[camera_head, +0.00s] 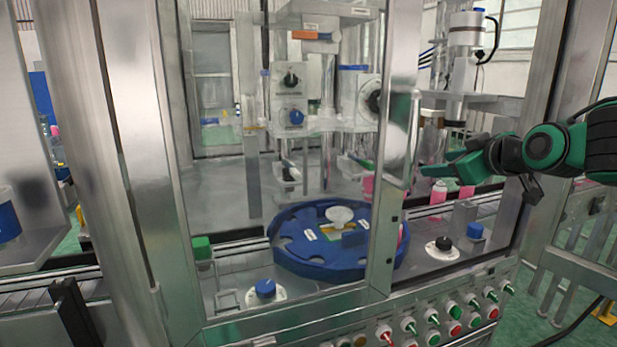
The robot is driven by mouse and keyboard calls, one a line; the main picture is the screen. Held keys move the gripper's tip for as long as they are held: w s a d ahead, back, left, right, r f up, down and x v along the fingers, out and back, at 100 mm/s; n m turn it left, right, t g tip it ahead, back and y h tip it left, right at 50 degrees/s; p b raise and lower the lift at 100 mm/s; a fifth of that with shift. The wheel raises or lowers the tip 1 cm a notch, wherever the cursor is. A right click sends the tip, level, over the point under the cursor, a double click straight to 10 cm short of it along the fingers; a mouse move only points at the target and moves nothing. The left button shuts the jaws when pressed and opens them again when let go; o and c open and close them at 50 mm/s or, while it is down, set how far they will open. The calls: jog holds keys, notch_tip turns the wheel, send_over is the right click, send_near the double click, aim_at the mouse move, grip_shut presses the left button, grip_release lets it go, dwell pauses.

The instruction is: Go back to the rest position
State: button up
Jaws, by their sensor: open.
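My gripper (440,168) is at the right of the view, at the end of my green and black arm, which reaches in from the right edge. Its green fingers point left, close to the metal door handle (411,140) of the machine. It holds nothing that I can see. I cannot tell whether the fingers touch the handle or are apart from it. The glass door (225,160) of the crimping machine stands in front of a blue rotary table (290,255) with round notches.
Pink bottles (438,193) stand on the conveyor behind my gripper. A panel of coloured buttons and switches (455,318) runs along the machine's lower front. A metal frame post (545,120) stands near my arm. A railing (590,235) is at the lower right, above green floor.

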jog(key=s+d+f+m+g+h, duration=0.2)
jog(key=s+d+f+m+g, duration=0.3)
jog(key=s+f, duration=0.6)
jog(key=s+d+f+m+g+h, duration=0.1)
jog(key=s+d+f+m+g, duration=0.35)
jog(key=s+f, duration=0.7)
jog(key=s+m+g, duration=0.3)
jog(key=s+g, duration=0.1)
jog(key=s, duration=0.9)
jog(key=shift+s+a+f+m+y, duration=0.2)
jog(key=shift+a+f+m+y, duration=0.15)
jog(key=shift+y, duration=0.05)
jog(key=shift+c, duration=0.6)
